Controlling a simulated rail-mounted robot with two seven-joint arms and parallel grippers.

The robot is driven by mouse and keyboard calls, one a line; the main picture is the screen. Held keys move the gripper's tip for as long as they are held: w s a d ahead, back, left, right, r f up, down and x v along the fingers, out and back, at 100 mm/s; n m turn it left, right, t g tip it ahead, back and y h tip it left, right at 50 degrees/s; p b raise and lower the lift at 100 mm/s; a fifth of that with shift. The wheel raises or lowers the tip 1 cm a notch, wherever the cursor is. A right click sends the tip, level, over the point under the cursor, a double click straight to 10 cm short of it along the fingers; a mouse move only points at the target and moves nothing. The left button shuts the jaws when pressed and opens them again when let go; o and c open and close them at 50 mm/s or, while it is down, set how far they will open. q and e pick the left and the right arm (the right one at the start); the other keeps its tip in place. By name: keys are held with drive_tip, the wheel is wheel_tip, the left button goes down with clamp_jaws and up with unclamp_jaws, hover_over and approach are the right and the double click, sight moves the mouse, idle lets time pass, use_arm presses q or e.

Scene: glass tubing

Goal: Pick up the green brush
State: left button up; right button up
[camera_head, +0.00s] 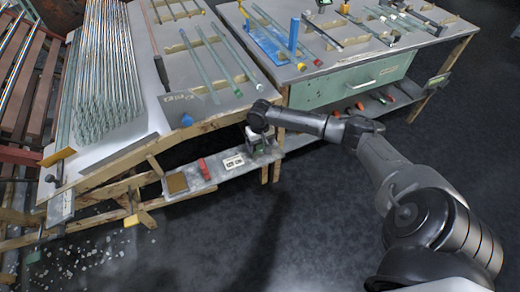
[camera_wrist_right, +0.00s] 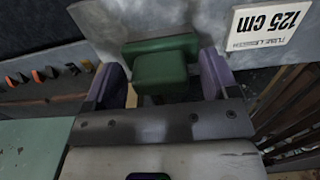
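The green brush (camera_wrist_right: 162,62) lies on the grey lower shelf in the right wrist view, with a wider block behind a narrower one. My right gripper (camera_wrist_right: 162,82) is open, with one purple-grey finger on each side of the brush's near part. Small gaps seem to remain between the fingers and the brush. In the head view my right gripper (camera_head: 261,147) is low at the front edge of the table, over the right end of the shelf. The brush is mostly hidden there by the gripper. My left gripper is not in view.
The lower shelf (camera_head: 216,178) also holds a red block (camera_head: 204,169), a white label card (camera_head: 233,162) and a brown pad (camera_head: 177,183). Above are tables with glass tubes (camera_head: 107,75) and a green drawer (camera_head: 350,82).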

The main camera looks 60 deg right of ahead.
drive_tip(key=c, duration=1)
drive_tip(key=shift+r, duration=0.15)
wheel_tip(320, 180, up, 4)
drive_tip(key=p, duration=0.3)
drive_tip(key=s+d+r+p, duration=0.1)
drive_tip(key=s+r+p, duration=0.5)
drive_tip(key=s, duration=0.5)
drive_tip(key=shift+s+d+r, duration=0.25)
drive_tip(key=shift+d+r, duration=0.1)
drive_tip(key=shift+d, duration=0.05)
